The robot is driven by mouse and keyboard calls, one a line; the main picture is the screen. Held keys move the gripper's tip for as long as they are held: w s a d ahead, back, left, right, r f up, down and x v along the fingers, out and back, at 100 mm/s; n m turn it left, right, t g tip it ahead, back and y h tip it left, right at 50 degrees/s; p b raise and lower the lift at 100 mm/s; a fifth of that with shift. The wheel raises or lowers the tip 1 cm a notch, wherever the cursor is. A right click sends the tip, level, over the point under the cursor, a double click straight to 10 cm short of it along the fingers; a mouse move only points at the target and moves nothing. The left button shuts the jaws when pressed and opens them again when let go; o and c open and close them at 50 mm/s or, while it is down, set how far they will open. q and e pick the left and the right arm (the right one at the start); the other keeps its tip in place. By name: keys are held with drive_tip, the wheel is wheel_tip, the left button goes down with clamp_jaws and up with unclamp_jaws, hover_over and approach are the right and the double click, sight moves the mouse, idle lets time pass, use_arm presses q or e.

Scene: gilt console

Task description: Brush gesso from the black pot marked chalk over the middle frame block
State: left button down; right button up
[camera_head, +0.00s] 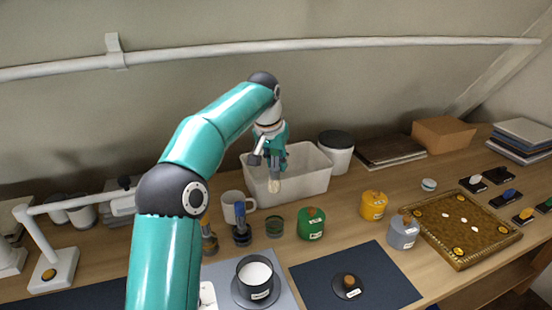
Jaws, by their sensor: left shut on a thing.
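My left gripper (273,168) is shut on a brush with a pale tip (274,187), which points down in front of the white bin. Most of the handle is hidden by the gripper. A black pot (254,286) stands uncovered at the front, nearer than the brush, with white gesso (254,273) inside. Its label is too small to read. A dark round lid (347,292) with a wooden knob lies on the dark mat to its right. I cannot tell which piece is the middle frame block. My right gripper is not in view.
Green (311,224), yellow (373,206) and grey (403,233) lidded pots stand right of centre. The dark mat (388,277) is mostly clear.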

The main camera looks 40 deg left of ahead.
use_arm(q)
drive_tip(key=s+d+f+g+p, duration=0.1)
drive_tip(key=s+d+g+p, duration=0.1)
drive_tip(key=s+d, duration=0.4)
drive_tip(key=s+d+f+g+p, duration=0.15)
drive_tip(key=s+d, duration=0.25)
drive_tip(key=s, duration=0.5)
drive_tip(key=shift+s+d+f+b, duration=0.1)
drive_tip(key=shift+d+f+b, duration=0.05)
drive_tip(key=shift+f+b, duration=1.25)
drive_tip(key=shift+s+d+f+b, duration=0.1)
drive_tip(key=shift+f+b, duration=0.9)
drive_tip(key=shift+f, duration=0.7)
drive_tip(key=shift+f+b, duration=0.5)
drive_tip(key=shift+f, duration=0.1)
wheel_tip(320, 180, up, 7)
drive_tip(key=p, duration=0.6)
